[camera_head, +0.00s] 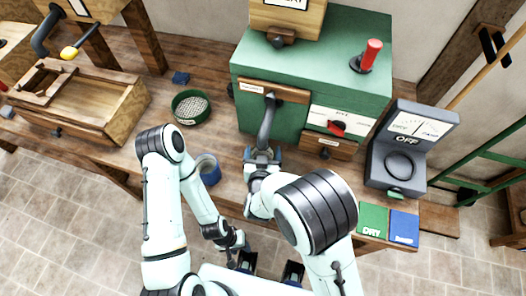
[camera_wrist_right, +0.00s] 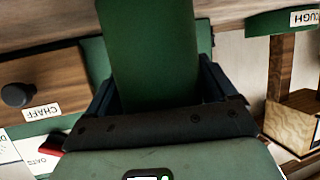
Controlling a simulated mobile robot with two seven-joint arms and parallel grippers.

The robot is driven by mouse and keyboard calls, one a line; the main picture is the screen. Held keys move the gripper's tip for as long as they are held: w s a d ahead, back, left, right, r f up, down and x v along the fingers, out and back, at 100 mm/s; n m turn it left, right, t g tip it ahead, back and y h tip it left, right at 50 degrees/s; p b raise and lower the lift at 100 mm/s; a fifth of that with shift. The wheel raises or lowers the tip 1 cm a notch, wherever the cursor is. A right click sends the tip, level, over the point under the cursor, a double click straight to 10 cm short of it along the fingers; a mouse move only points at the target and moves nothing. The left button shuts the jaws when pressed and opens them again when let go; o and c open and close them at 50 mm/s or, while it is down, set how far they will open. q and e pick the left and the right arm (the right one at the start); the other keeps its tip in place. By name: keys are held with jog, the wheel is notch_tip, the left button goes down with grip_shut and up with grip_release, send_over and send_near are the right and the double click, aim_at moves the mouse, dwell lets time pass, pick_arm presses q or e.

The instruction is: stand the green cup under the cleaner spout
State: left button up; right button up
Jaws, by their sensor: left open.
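The green cup (camera_wrist_right: 150,60) fills the upper middle of the right wrist view, between the two dark fingers of my right gripper (camera_wrist_right: 160,95). In the head view this gripper (camera_head: 262,157) is at the lower end of the dark cleaner spout (camera_head: 267,122), at the front of the green cleaner (camera_head: 310,70). The spout and my wrist hide the cup there. I cannot tell whether its base touches the bench. My left gripper (camera_head: 240,250) is open, low in the head view near the bench's front edge, away from the cup.
A blue cup (camera_head: 209,172) and a green round tub of grain (camera_head: 191,108) stand on the bench left of the spout. A grey dial meter (camera_head: 398,165) stands to the right, with the green DRY mat (camera_head: 372,218) and a blue mat (camera_head: 404,226) before it. A wooden tray (camera_head: 115,120) is at left.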

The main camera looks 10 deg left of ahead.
jog(key=shift+o, duration=0.7)
jog(key=shift+r, duration=0.2)
jog(key=v, duration=1.2)
